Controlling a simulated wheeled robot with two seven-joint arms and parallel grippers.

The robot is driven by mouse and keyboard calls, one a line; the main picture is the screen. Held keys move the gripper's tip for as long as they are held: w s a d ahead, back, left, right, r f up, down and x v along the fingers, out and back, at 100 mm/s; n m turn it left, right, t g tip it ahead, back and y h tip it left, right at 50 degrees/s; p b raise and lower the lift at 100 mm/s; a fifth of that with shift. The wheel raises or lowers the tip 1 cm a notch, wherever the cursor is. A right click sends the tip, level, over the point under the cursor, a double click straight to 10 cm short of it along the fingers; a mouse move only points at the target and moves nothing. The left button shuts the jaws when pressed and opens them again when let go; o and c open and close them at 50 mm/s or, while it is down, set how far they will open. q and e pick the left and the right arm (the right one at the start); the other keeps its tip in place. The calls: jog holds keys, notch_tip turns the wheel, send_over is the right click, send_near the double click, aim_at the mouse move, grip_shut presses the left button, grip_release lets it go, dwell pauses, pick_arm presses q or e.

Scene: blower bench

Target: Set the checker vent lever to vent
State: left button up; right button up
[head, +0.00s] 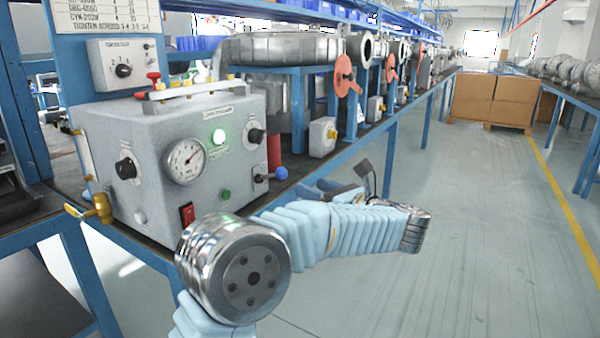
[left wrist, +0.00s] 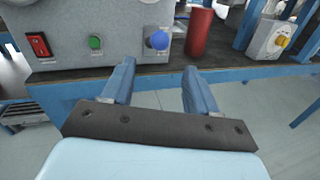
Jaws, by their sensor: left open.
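The checker (head: 170,150) is a grey box on the blue bench with a gauge, knobs and a lit green lamp. Its vent lever, a short rod with a blue ball (head: 281,173), sticks out at the front panel's lower right. In the left wrist view the blue ball (left wrist: 158,41) is ahead of my fingers, roughly centred between them. My left gripper (left wrist: 160,78) is open and empty, its two blue fingers apart from the ball. In the head view my left gripper (head: 325,188) is partly hidden by my arm. The lever's position marking is too small to read.
A red cylinder (left wrist: 199,33) stands just right of the lever. A red rocker switch (head: 187,213) and green button (head: 226,194) are left of it. A brass valve (head: 101,208) is at the box's left. The bench edge (left wrist: 75,83) runs below; open floor lies right.

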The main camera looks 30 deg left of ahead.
aim_at(277, 172)
pick_arm(q)
jog(key=p+x, duration=0.2)
jog(key=x, duration=1.1)
jog(key=shift+w+a+p, duration=0.15)
jog(key=shift+a+p, duration=0.1)
jog(key=shift+p, duration=0.15)
jog(key=shift+f, duration=0.1)
grip_shut()
